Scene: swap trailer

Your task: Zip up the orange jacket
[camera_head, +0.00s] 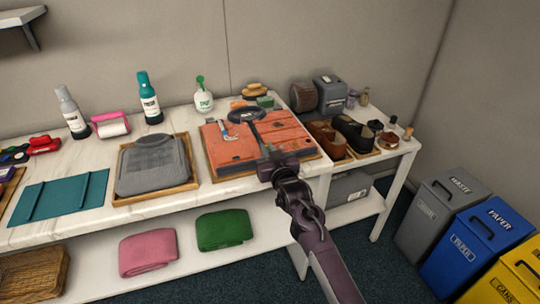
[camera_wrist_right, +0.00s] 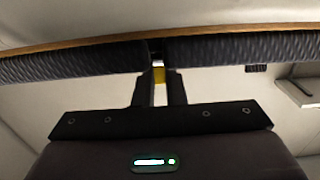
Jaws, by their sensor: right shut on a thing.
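The orange jacket (camera_head: 285,132) lies flat on a wooden board toward the right end of the marble-topped table in the head view. A blue and white piece (camera_head: 228,131) shows on its left side. My right gripper (camera_head: 264,151) is over the jacket's front part and is shut. A dark ring-shaped thing with a thin stem (camera_head: 245,114) extends from its tip over the jacket. In the right wrist view, a dark textured band (camera_wrist_right: 80,62) crosses beyond the closed fingers (camera_wrist_right: 159,88), with a small yellow piece between them. I cannot make out the zip. My left gripper is out of view.
A grey folded garment (camera_head: 150,165) and a teal cloth (camera_head: 60,197) lie left of the jacket. Bottles (camera_head: 150,98) stand behind. Brown shoes (camera_head: 326,140) are to the right. Pink (camera_head: 148,252) and green (camera_head: 224,229) cloths lie on the lower shelf. Bins (camera_head: 432,215) stand right.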

